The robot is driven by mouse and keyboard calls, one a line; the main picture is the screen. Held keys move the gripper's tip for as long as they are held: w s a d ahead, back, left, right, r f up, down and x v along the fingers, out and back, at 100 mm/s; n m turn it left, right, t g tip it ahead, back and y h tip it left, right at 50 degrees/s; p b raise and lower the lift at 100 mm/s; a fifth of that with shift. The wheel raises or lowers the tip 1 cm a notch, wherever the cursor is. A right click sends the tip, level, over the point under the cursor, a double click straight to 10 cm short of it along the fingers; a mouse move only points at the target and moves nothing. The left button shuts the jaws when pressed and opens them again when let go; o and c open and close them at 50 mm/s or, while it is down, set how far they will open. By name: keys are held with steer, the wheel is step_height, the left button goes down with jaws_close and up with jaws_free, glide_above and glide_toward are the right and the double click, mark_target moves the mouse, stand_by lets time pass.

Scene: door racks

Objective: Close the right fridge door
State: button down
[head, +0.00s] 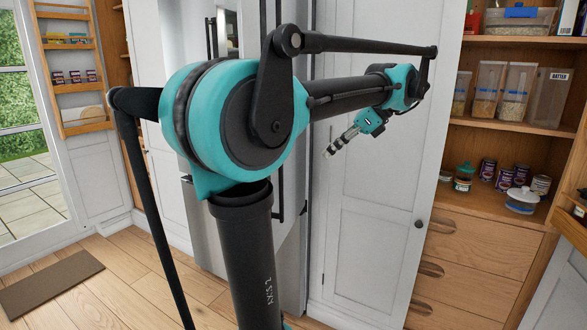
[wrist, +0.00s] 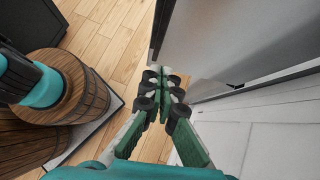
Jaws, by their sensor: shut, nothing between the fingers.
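The stainless-steel fridge (head: 292,255) stands behind my arm in the head view, which hides much of its front. Dark vertical handle bars show beside my arm. In the wrist view a grey metal fridge panel (wrist: 245,45) fills the upper right, its dark edge near the fingers; how far the right door stands open is unclear. My gripper (head: 330,152) is shut and empty, in front of the white cupboard right of the fridge. In the wrist view its green fingers (wrist: 164,88) meet beside the panel's lower edge. I cannot tell whether they touch it.
A tall white cupboard door (head: 375,215) stands right of the fridge. Wooden shelves (head: 480,112) with jars and tins stand further right. A brown mat (head: 50,284) lies on the wooden floor at left. A wooden barrel-like shape (wrist: 75,95) stands left in the wrist view.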

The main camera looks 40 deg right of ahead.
steer(key=w+a+r+x, duration=0.1)
steer(key=r+x, duration=0.1)
steer(key=x, duration=1)
steer(key=shift+w+a+f, duration=0.2)
steer(key=shift+w, duration=0.25)
steer(key=shift+a, duration=0.1)
